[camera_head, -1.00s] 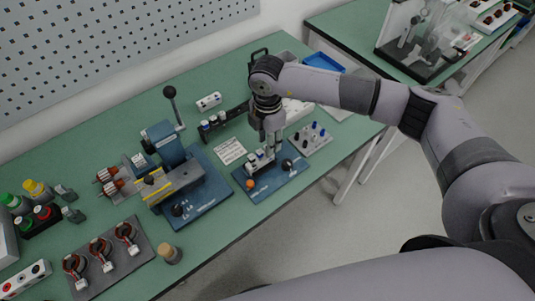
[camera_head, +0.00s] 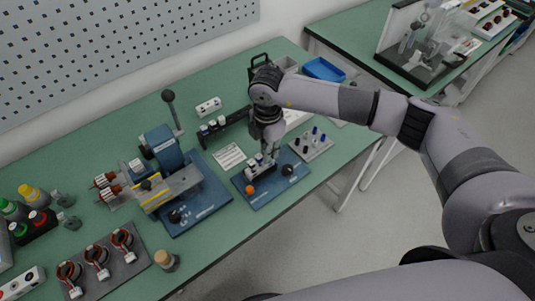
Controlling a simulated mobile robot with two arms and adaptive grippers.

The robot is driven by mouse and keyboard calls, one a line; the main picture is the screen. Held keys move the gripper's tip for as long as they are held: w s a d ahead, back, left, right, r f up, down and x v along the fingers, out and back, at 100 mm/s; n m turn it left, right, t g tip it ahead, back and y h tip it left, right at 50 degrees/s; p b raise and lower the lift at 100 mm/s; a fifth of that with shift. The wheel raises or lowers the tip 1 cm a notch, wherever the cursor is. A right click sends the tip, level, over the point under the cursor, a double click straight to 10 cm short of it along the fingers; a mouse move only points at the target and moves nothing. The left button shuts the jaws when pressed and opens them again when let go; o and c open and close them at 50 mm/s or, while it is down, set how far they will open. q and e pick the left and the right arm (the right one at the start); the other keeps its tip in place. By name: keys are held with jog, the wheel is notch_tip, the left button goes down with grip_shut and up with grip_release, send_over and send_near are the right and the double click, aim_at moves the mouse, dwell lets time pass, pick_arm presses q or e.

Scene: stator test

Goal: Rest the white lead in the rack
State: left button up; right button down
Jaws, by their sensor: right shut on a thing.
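My right gripper (camera_head: 269,154) points down over the blue test base (camera_head: 278,191) with the orange button. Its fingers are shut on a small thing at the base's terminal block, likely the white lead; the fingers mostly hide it. Small white-topped pieces (camera_head: 258,159) show on the block beside the fingertips. I cannot tell whether the held lead is still seated. The black rack (camera_head: 231,120) lies behind and left of the gripper, with white and blue-topped leads at its left end; its right end is hidden by my arm. My left gripper is not in view.
A grey plate with blue and dark pegs (camera_head: 312,144) stands right of the base. A blue press with a tall lever (camera_head: 167,150) stands left. A blue tray (camera_head: 323,69) is at the back right.

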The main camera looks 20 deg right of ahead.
jog(key=shift+r, duration=0.2)
jog(key=shift+r+p, duration=1.4)
jog(key=shift+r, duration=0.55)
